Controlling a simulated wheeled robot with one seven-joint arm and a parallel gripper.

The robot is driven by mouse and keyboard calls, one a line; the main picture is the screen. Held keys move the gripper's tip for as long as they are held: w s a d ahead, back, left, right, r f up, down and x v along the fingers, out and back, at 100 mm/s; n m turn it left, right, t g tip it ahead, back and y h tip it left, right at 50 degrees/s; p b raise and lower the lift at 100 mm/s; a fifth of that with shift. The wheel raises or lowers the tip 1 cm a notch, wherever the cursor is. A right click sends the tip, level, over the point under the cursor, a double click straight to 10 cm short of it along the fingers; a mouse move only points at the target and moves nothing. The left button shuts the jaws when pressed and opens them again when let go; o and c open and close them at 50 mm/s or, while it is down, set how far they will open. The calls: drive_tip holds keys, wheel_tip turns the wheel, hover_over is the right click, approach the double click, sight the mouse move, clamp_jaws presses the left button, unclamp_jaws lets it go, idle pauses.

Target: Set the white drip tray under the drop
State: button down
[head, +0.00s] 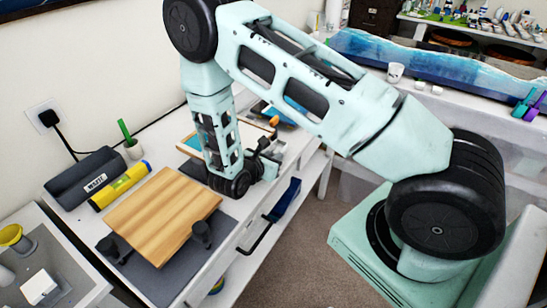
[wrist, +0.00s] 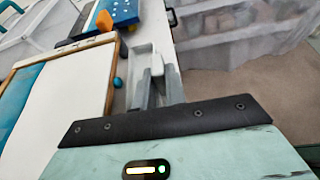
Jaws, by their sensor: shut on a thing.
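The white drip tray (wrist: 139,62) lies beside the wood-framed panel (wrist: 112,68) in the wrist view. My gripper (wrist: 157,88) is shut on it, with grey fingers either side of a white upright part. A small blue drop-shaped blob (wrist: 117,82) shows at the panel's right edge, just left of the tray and apart from it. In the head view my gripper (head: 268,160) is low over the bench, and a pale part of the tray (head: 277,147) shows beside it. My arm hides much of the panel there.
The bench edge is close on the right.

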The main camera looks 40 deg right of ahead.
drive_tip(key=shift+s+f, duration=0.15)
drive_tip(key=shift+f, duration=0.3)
drive_tip(key=c, duration=1.5)
unclamp_jaws()
drive_tip(key=shift+f, duration=0.15)
drive_tip(key=shift+o, duration=0.2)
drive_tip(key=shift+a, duration=0.1)
drive_tip(key=shift+r, duration=0.25)
drive_tip(key=r+b+v, duration=0.1)
drive_tip(key=b+v, duration=0.2)
drive_tip(key=v, duration=0.9)
drive_tip(key=s+a+r+m+g+y, duration=0.2)
drive_tip(key=s+a+r+m+y, duration=0.4)
drive_tip(key=s, duration=0.4)
drive_tip(key=s+a+r+m+g+y, duration=0.2)
drive_tip(key=s+a+r+m+y, duration=0.5)
drive_tip(key=s, duration=0.3)
drive_tip(key=shift+a+r+m+g, duration=0.3)
drive_tip(key=shift+a+r+m, duration=0.15)
drive_tip(key=shift+m, duration=0.05)
drive_tip(key=shift+s, duration=0.1)
